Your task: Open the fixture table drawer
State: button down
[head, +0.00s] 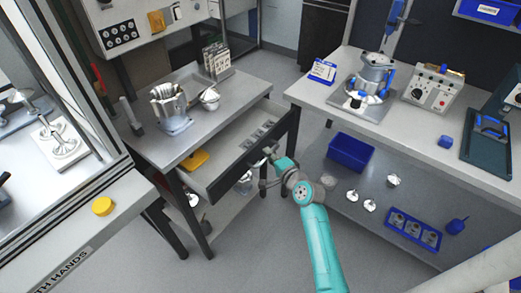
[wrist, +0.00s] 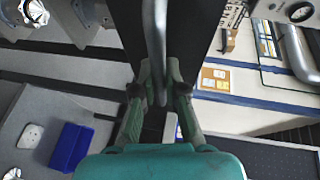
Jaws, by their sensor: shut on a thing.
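The fixture table (head: 215,107) stands left of centre in the head view. Its drawer (head: 226,158) is pulled out, with a dark front panel and a pale interior. A yellow item and several small grey parts lie inside it. My gripper (head: 268,157) is at the middle of the drawer front. In the wrist view my gripper (wrist: 160,92) has its fingers shut on the metal bar handle (wrist: 155,40), one finger on each side. The handle is mostly hidden by the gripper in the head view.
A housing (head: 170,108) and a small pot stand on the fixture table. A workbench (head: 330,98) with a blue bin (head: 350,152) on its lower shelf is close on the right. A glazed cabinet is at left. Some floor is clear below the drawer.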

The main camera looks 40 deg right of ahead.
jog(key=s+d, duration=0.2)
jog(key=s, duration=0.7)
jog(key=shift+d, duration=0.4)
jog(key=c, duration=1.2)
grip_release()
jog(key=v, duration=1.2)
